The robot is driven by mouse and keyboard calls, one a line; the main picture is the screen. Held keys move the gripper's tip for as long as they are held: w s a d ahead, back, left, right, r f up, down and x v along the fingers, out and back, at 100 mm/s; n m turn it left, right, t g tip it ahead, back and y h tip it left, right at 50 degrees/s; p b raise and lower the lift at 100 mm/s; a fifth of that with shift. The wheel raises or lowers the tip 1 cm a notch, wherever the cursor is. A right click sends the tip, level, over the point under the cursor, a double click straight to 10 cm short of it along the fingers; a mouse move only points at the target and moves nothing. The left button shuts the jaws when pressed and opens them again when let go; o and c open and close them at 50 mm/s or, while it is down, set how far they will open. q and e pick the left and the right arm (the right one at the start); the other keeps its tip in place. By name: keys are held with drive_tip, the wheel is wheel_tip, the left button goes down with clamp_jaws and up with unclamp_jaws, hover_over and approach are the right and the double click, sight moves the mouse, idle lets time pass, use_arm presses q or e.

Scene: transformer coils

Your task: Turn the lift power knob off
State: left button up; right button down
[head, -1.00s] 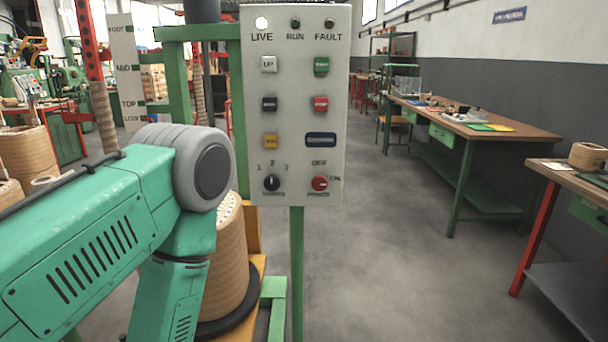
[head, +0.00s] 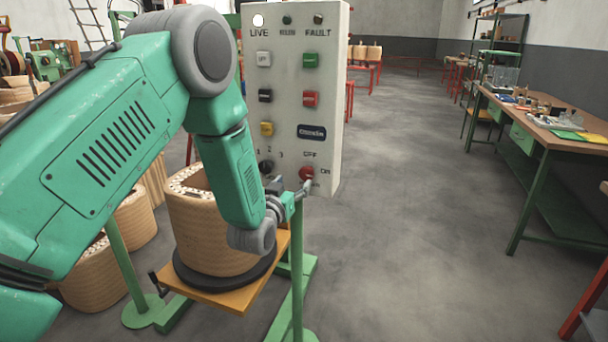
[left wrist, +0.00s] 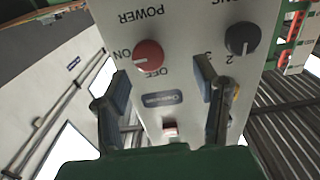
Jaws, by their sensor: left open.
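The red power knob (head: 306,174) is at the lower right of the pale control panel (head: 334,110). In the left wrist view the knob (left wrist: 148,55) shows upside down, with OFF below it and ON to its left. Its pale mark appears to point toward ON. My left gripper (head: 290,190) is in front of the panel's lower edge, close to the knob. In the left wrist view its open fingers (left wrist: 163,85) are spread below and either side of the knob, with nothing between them. My right gripper is in neither view.
A black selector knob (left wrist: 242,38) is beside the red knob. The LIVE lamp (head: 258,20) is lit. A green post (head: 298,260) carries the panel. A wound coil (head: 210,230) stands behind my left forearm. A workbench (head: 545,130) is at the right, with clear floor before it.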

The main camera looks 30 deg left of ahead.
sight(304, 175)
use_arm(q)
drive_tip(key=w, duration=0.4)
drive_tip(key=w+d, duration=0.1)
drive_tip(key=w, duration=0.1)
drive_tip(key=shift+w+r, duration=0.35)
drive_tip(key=shift+r, duration=0.05)
drive_tip(key=shift+a+f, duration=0.3)
drive_tip(key=shift+a, duration=0.65)
drive_tip(key=c, duration=0.5)
drive_tip(key=shift+w, duration=0.1)
drive_tip(key=c, duration=0.6)
drive_tip(key=shift+d+r, duration=0.1)
drive_tip(key=shift+d, duration=0.45)
drive_tip(key=shift+c, duration=0.6)
